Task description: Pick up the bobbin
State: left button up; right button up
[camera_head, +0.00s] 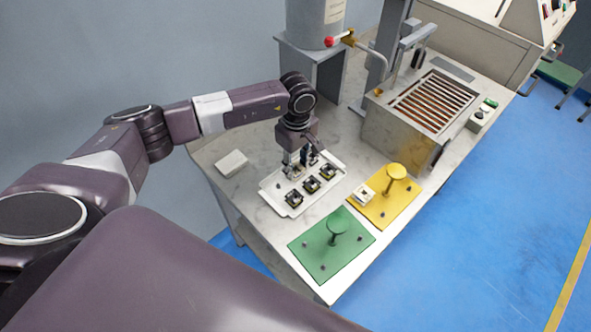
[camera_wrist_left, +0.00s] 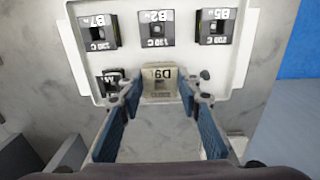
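A beige bobbin (camera_wrist_left: 160,86) marked "D9" sits in the near row of the white tray (camera_wrist_left: 246,55). My left gripper (camera_head: 296,168) points down over the tray in the head view. In the left wrist view its two blue-padded fingers (camera_wrist_left: 160,98) are apart, one on each side of the beige bobbin, with a small gap showing on both sides. Black bobbins marked B7 (camera_wrist_left: 98,32), B2 (camera_wrist_left: 155,28) and B5 (camera_wrist_left: 216,27) stand in the far row. Another dark bobbin (camera_wrist_left: 110,82) is left of the beige one, partly hidden by the left finger. My right gripper is out of view.
A green plate (camera_head: 312,258) with a post and a yellow plate (camera_head: 399,206) with a post lie beside the tray. A small pale block (camera_head: 363,194) rests on the yellow plate. A grey slotted metal box (camera_head: 397,126) stands behind. A white block (camera_head: 231,163) lies left of the tray.

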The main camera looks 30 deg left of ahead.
pick_arm(q)
jog(key=shift+c, duration=0.2)
jog(key=shift+r, duration=0.15)
jog(key=shift+r, duration=0.25)
notch_tip(320, 180, up, 19)
jog(key=b, duration=0.3)
jog(key=shift+r+b, duration=0.15)
jog(key=shift+b, duration=0.15)
